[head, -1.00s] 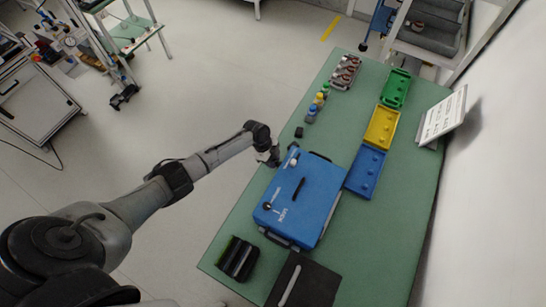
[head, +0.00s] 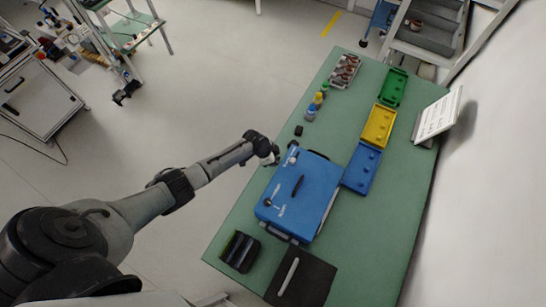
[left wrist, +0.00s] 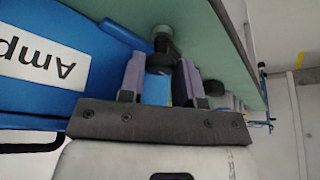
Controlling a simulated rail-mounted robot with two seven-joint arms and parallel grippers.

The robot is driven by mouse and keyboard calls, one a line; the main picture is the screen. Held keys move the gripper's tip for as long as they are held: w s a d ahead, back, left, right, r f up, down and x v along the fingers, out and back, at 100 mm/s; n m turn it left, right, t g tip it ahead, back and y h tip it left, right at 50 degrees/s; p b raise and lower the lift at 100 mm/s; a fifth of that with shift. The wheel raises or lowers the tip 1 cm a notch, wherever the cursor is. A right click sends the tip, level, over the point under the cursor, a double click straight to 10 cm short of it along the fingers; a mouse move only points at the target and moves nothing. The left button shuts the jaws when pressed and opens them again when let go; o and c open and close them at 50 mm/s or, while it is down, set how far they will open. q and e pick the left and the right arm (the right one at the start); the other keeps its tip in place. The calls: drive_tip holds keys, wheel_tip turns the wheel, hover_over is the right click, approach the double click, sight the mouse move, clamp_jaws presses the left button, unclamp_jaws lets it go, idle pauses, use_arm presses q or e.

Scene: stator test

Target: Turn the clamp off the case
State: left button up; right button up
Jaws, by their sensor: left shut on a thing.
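The blue case (head: 318,193) lies on the green table, with a dark handle on its top. My left gripper (head: 271,159) is at the case's far-left corner. In the left wrist view, my left gripper's two fingers (left wrist: 159,80) stand on either side of a small blue piece with a dark round end (left wrist: 163,38), which looks like the clamp (left wrist: 158,65). They are shut on it. The case's side with a white "Amp" label (left wrist: 40,60) shows at the left there. Whether the clamp touches the case is hard to tell. My right gripper is not in view.
Blue (head: 362,168), yellow (head: 379,126) and green (head: 393,88) trays line the right side. Bottles (head: 312,111) and a small black object (head: 298,131) stand beyond the case. A black box (head: 239,251) and dark panel (head: 318,280) lie nearer. A white sign (head: 438,115) stands right.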

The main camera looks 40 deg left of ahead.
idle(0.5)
use_arm(q)
drive_tip(key=o, duration=0.6)
drive_tip(key=shift+r, duration=0.1)
drive_tip(key=shift+p+v, duration=0.7)
drive_tip(key=shift+v, duration=6.15)
drive_tip(key=shift+d, duration=0.1)
